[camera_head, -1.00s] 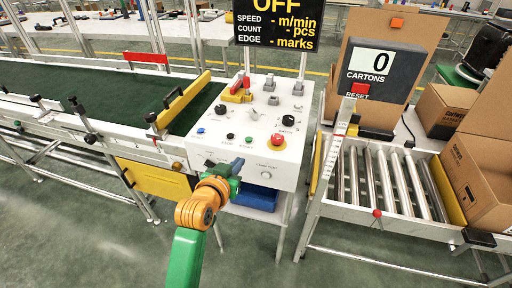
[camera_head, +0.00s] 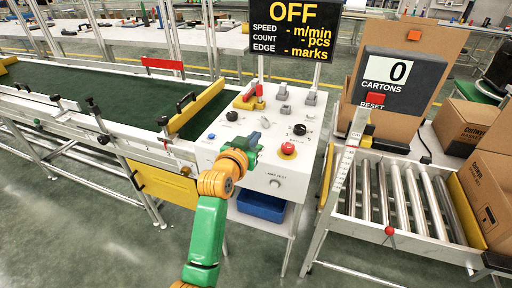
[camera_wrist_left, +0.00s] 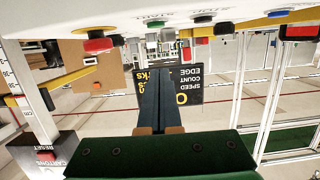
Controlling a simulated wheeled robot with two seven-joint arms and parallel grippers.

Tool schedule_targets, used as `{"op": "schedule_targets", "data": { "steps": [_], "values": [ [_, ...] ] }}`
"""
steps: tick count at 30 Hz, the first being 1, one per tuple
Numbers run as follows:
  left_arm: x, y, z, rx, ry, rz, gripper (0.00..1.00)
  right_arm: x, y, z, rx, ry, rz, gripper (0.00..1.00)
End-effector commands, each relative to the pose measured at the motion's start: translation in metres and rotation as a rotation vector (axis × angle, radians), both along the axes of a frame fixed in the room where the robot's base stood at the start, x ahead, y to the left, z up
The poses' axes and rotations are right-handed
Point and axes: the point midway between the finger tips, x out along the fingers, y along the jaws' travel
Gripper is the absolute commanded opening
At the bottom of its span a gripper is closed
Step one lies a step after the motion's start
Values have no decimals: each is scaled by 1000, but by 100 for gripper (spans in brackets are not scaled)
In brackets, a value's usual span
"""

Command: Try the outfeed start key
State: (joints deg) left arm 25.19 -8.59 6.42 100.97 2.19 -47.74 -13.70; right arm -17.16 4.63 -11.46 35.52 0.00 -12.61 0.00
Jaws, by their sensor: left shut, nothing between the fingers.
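The white outfeed control box (camera_head: 290,185) stands in the middle of the head view. My left gripper (camera_head: 253,141) is shut and empty, over the front part of its panel. It covers the place of the green start key in the head view. The left wrist view, upside down, shows the green start key (camera_wrist_left: 155,23) with its START label at the top edge. The shut fingers (camera_wrist_left: 160,88) point toward the panel side, and a gap shows between them and the key. The display (camera_head: 293,27) reads OFF, with dashes for speed, count and edge. My right gripper is out of view.
On the panel are a red emergency button (camera_head: 288,148), a blue button (camera_head: 211,136) and black knobs. A green conveyor belt (camera_head: 100,95) lies left. A roller table (camera_head: 400,200) and a carton counter (camera_head: 398,75) reading 0 stand right. A blue bin (camera_head: 261,205) sits below.

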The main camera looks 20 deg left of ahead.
Motion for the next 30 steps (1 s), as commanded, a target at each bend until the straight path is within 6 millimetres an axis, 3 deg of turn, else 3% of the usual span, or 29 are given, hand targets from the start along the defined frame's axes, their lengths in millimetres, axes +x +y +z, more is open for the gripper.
{"op": "schedule_targets", "data": {
  "steps": [3, 9, 22, 30],
  "values": [
    [18, 0, -11, 0, 2, 0, 0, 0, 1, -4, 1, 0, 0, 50],
    [18, 0, -39, 0, 2, 0, 0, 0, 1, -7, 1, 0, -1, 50],
    [18, 0, -45, 0, 1, 0, 0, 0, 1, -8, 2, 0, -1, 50],
    [18, 0, -63, 1, 5, -1, 0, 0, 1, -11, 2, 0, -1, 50]
  ]
}}
